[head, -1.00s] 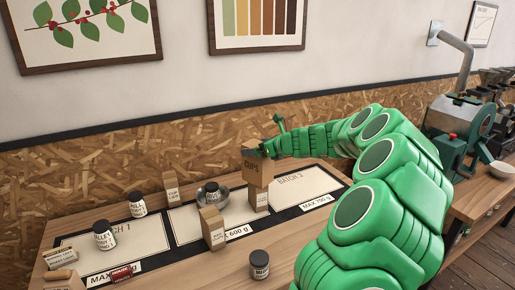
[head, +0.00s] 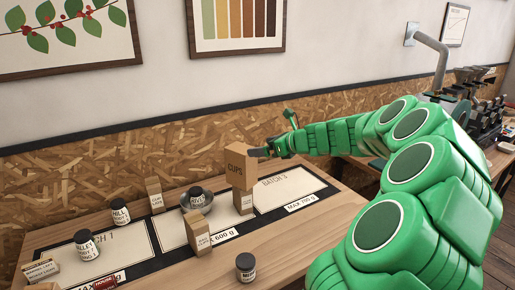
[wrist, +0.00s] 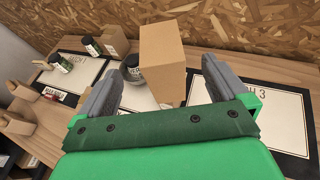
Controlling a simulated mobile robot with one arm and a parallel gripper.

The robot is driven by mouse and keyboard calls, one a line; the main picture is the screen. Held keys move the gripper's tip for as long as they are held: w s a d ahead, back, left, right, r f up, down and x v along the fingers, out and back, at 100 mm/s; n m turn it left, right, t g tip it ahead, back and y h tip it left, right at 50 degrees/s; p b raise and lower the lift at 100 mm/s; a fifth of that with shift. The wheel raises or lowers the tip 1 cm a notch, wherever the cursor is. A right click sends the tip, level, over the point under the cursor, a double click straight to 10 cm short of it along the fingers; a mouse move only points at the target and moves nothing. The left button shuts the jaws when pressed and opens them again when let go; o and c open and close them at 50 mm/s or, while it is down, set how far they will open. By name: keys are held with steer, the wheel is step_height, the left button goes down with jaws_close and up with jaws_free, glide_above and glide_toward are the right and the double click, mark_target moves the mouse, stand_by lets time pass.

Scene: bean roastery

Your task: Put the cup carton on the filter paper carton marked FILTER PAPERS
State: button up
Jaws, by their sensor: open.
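The cup carton (head: 239,168), a brown box marked CUPS, sits on top of a smaller, narrower carton (head: 243,203) whose label is too small to read. It looks upright and overhangs the smaller one. My gripper (head: 262,152) is open beside the upper right of the cup carton, apparently clear of it. In the wrist view the cup carton (wrist: 162,60) stands beyond the open fingers, with nothing between the tips. Two more small cartons stand on the table, one at the back (head: 154,194) and one in front (head: 198,233). I cannot read FILTER PAPERS on any of them.
A metal bowl (head: 209,206) with a dark jar (head: 196,196) in it stands left of the stacked cartons. Other dark jars stand at the left (head: 120,214) and at the front (head: 245,268). The BATCH 3 mat (head: 290,192) at the right is mostly clear.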

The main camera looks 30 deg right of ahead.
steer(key=shift+s+d+r, duration=0.1)
steer(key=shift+s+r, duration=0.05)
steer(key=shift+s, duration=0.15)
